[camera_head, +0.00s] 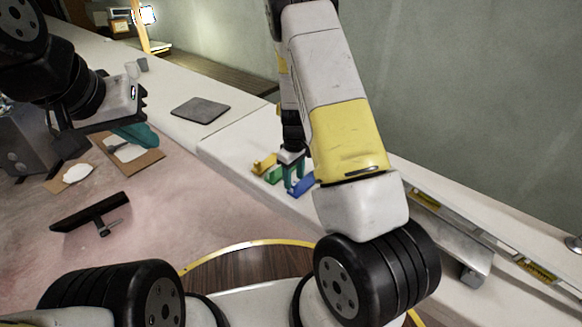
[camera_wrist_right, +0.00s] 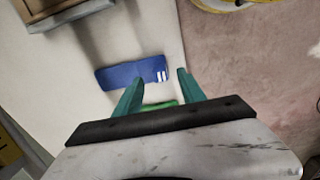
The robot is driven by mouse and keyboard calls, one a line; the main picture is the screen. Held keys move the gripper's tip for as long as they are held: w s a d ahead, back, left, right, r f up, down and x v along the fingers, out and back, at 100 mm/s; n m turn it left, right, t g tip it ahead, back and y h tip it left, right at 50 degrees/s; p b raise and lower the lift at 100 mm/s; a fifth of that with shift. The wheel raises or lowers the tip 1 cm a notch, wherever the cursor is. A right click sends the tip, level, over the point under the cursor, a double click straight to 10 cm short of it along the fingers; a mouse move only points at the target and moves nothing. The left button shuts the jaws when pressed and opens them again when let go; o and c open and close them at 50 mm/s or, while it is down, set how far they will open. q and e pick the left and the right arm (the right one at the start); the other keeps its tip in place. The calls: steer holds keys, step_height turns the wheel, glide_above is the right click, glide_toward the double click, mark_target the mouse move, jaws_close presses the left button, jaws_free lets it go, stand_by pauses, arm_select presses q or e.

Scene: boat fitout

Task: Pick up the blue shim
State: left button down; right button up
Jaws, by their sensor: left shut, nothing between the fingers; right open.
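The blue shim (camera_head: 302,187) lies on the white bench top near its front edge. In the right wrist view the blue shim (camera_wrist_right: 128,73) lies flat, with white marks at its right end, just beyond my fingertips. My right gripper (camera_wrist_right: 159,77) is open, pointing down; one fingertip overlaps the shim's lower edge in the picture, and contact cannot be told. A green shim (camera_wrist_right: 160,105) shows between the fingers, nearer the palm. In the head view my right gripper (camera_head: 294,178) is beside the blue shim. My left gripper (camera_head: 140,138) is shut and empty, far left.
The green shim (camera_head: 274,174) and a yellow shim (camera_head: 264,162) lie left of the blue one. A dark grey pad (camera_head: 200,109) lies farther back. A long metal level (camera_head: 450,240) lies right. Cardboard pieces (camera_head: 148,157) and a black tool (camera_head: 90,212) lie on the pinkish surface.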

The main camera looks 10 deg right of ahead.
mark_target(294, 184)
step_height(294, 184, down, 4)
steer(key=shift+r, duration=0.1)
jaws_close()
steer(key=shift+r, duration=0.1)
